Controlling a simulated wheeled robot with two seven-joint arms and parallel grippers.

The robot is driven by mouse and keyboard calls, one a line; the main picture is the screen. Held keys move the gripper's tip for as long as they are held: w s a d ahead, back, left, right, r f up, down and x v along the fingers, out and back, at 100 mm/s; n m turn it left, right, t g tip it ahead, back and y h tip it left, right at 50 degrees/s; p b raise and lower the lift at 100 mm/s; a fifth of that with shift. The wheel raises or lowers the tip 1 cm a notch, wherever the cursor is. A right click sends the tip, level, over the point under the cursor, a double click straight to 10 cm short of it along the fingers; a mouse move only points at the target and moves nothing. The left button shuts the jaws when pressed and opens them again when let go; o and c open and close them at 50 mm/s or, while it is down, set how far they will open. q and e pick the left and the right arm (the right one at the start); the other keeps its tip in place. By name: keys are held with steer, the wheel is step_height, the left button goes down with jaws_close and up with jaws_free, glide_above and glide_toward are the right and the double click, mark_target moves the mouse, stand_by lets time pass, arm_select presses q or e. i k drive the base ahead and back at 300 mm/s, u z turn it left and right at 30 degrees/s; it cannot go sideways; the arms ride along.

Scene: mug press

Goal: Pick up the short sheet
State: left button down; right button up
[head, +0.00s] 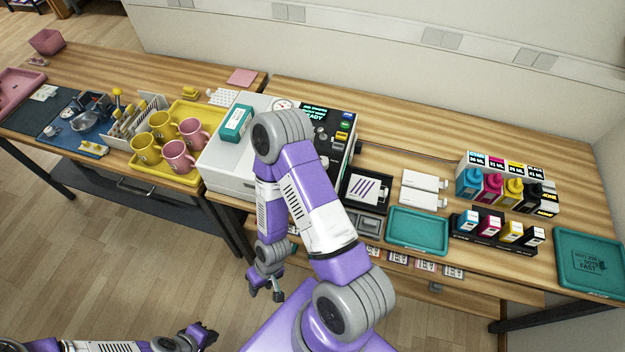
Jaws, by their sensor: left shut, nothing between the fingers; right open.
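I cannot single out the short sheet with certainty. A white sheet with dark purple stripes (370,188) lies in a black tray right of the white machine. Two flat white pieces, an upper one (426,180) and a lower one (422,198), lie to its right. My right gripper (268,288) is open and empty, hanging low in front of the table edge, below the machine. My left gripper (207,336) is shut and empty at the bottom of the view, over the floor, well away from the table. My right arm hides part of the machine.
The white machine (226,165) has a dark control panel (335,125). A yellow tray (190,112) holds pink and yellow mugs. An empty teal tray (418,230), ink bottles (490,188) and another teal tray (590,262) stand right. Small printed cards (425,265) line the front edge.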

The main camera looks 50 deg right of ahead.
mark_target(361, 189)
steer(key=u, duration=1)
steer(key=k, duration=0.6)
steer(key=z, duration=1)
